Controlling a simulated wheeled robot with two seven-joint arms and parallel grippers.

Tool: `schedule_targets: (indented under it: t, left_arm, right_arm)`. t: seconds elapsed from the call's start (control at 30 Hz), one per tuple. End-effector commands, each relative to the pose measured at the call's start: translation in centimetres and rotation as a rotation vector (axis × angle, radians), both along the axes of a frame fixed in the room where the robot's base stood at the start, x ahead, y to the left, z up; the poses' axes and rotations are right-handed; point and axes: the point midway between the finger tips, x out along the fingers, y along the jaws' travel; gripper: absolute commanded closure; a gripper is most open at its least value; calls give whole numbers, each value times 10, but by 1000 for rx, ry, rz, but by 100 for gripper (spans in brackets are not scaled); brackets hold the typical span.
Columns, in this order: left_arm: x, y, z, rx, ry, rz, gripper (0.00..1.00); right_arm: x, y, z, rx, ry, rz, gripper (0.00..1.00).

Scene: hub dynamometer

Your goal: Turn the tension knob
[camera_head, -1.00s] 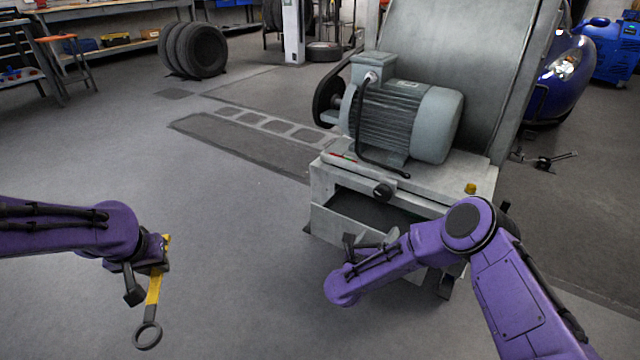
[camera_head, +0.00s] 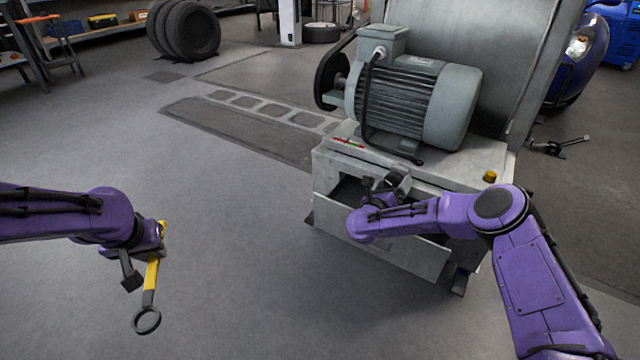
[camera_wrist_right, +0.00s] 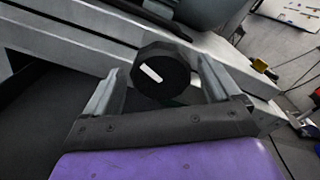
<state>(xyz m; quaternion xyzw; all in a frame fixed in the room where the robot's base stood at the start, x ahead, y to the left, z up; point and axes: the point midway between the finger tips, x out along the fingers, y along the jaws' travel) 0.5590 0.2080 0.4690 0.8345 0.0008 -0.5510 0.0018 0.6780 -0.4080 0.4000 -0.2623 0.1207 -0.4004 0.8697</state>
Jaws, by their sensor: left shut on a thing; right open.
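The tension knob (camera_wrist_right: 160,75) is a round black knob with a white mark on its face, on the front of the grey machine base (camera_head: 470,172). In the right wrist view it sits between the two spread fingers of my right gripper (camera_wrist_right: 158,88), with a visible gap on either side. In the head view my right gripper (camera_head: 384,184) is at the machine's front and largely hides the knob. My left gripper (camera_head: 150,250) is shut on a yellow-handled tool with a dark ring end (camera_head: 147,318), hanging over the floor, far from the machine.
A grey electric motor (camera_head: 412,100) and a belt pulley sit on the base. An open drawer (camera_head: 400,252) juts out below my right gripper. A yellow button (camera_head: 490,176) is on the right of the top.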

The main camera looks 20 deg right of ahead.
Motion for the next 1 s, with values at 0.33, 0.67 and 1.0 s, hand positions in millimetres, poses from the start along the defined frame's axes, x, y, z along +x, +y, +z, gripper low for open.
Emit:
schedule_targets:
  t: [0.33,0.67,1.0]
  left_arm:
    - [1,-1,-3,0,-1,-2,100]
    - [1,-1,-3,0,-1,-2,100]
    - [1,-1,-16,0,-1,-2,100]
  right_arm:
    - [5,-8,1,0,1,-1,10]
    - [4,-8,0,2,-1,-1,63]
    - [4,-8,-3,72,-83,-2,64]
